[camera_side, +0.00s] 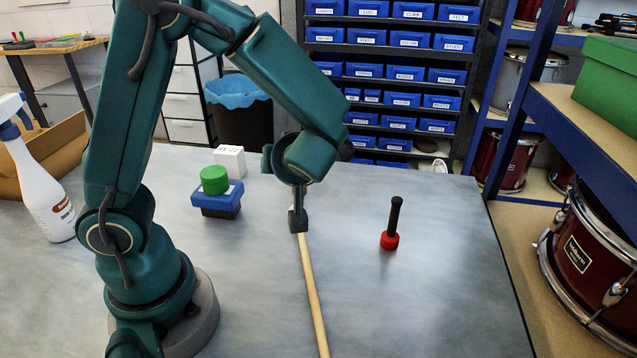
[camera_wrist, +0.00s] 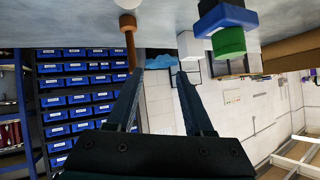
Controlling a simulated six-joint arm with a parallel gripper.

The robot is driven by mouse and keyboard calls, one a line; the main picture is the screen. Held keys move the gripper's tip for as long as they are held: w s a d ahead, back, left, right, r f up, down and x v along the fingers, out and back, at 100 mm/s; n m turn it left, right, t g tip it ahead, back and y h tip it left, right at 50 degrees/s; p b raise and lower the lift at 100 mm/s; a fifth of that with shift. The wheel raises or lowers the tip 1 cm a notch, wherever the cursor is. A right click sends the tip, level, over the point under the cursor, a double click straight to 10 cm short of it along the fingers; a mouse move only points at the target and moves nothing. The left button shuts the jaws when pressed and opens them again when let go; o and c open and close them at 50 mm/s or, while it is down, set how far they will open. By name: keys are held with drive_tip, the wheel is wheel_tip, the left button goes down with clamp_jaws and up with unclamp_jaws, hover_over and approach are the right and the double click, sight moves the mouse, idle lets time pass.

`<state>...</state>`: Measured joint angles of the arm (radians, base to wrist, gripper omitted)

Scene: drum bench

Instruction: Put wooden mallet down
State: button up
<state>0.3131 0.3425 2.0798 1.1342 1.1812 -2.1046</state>
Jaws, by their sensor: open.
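In the wrist view, which is upside down, an upright brown handle with a wider collar meets a pale round end at the table. I take it to be the wooden mallet (camera_wrist: 129,27). My gripper (camera_wrist: 159,73) is open; the handle's free end shows close beside the left fingertip, and I cannot tell whether they touch. In the side view my gripper (camera_side: 298,218) points down low over the table and hides most of the mallet. A long pale wooden rod (camera_side: 312,295) runs from just below the gripper to the bottom edge there.
A red-and-black mallet-like tool (camera_side: 391,238) stands upright to the right. A blue block (camera_side: 218,204) with a green cylinder (camera_side: 214,180) and a white box (camera_side: 230,160) stand back left. A spray bottle (camera_side: 38,185) is far left. The table's right part (camera_side: 450,280) is clear.

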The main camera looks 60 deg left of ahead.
drive_tip(key=s+d+r+m+t+h, duration=0.1)
drive_tip(key=s+d+r+m+h, duration=0.1)
drive_tip(key=s+d+m+h, duration=0.2)
drive_tip(key=s+d+r+m+t+h, duration=0.1)
drive_tip(key=s+d+r+m+h, duration=0.1)
drive_tip(key=s+d+m+h, duration=0.2)
drive_tip(key=d+m+h, duration=0.3)
drive_tip(key=d+m, duration=0.1)
drive_tip(key=d, duration=0.1)
drive_tip(key=shift+s+r+t, duration=0.3)
drive_tip(key=shift+s+r, duration=0.05)
drive_tip(key=shift+s, duration=0.05)
